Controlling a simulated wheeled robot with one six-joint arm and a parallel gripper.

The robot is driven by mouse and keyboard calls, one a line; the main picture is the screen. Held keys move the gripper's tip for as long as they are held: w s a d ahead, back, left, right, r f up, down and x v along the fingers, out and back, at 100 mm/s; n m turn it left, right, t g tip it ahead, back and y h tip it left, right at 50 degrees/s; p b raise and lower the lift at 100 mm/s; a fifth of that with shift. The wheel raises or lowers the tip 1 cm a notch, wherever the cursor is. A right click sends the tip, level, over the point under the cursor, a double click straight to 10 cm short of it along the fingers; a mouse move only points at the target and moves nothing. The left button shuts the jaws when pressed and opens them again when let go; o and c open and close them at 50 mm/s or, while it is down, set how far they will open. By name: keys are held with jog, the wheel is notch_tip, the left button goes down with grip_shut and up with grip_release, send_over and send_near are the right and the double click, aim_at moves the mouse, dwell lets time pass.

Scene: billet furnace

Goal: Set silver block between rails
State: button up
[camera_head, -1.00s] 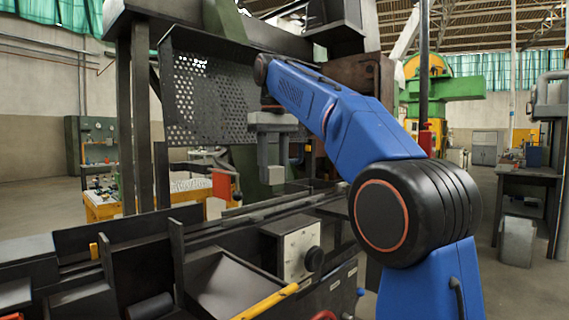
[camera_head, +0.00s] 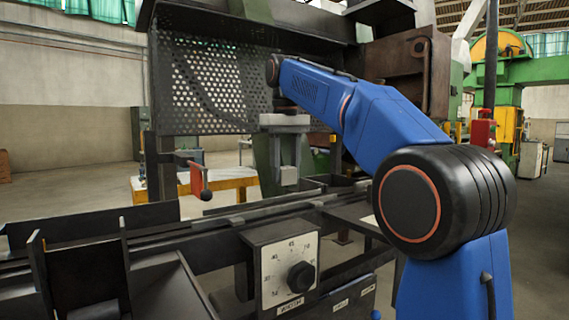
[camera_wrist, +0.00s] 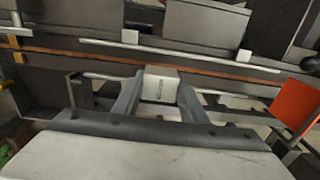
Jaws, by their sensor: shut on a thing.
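My gripper (camera_head: 288,160) hangs down at the end of the blue arm, shut on the silver block (camera_head: 289,176). In the wrist view the block (camera_wrist: 160,84) sits between my two grey fingers (camera_wrist: 158,98), with small dark marking on its face. The block is in the air, apparently above or in front of the long dark rails (camera_head: 240,216), which run across the machine bed. In the wrist view a rail (camera_wrist: 180,66) crosses beyond the block. The block's height above the rails cannot be judged.
A dial box (camera_head: 285,268) with a black knob stands at the machine's front. A perforated guard (camera_head: 210,90) stands behind the gripper. A red-handled lever (camera_head: 200,182) stands left of the block. An orange plate (camera_wrist: 297,108) lies right in the wrist view.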

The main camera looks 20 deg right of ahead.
jog(key=shift+f, duration=2.7)
jog(key=shift+f, duration=0.5)
jog(key=o, duration=1.3)
jog(key=shift+r, duration=3.75)
jog(key=shift+s, duration=0.15)
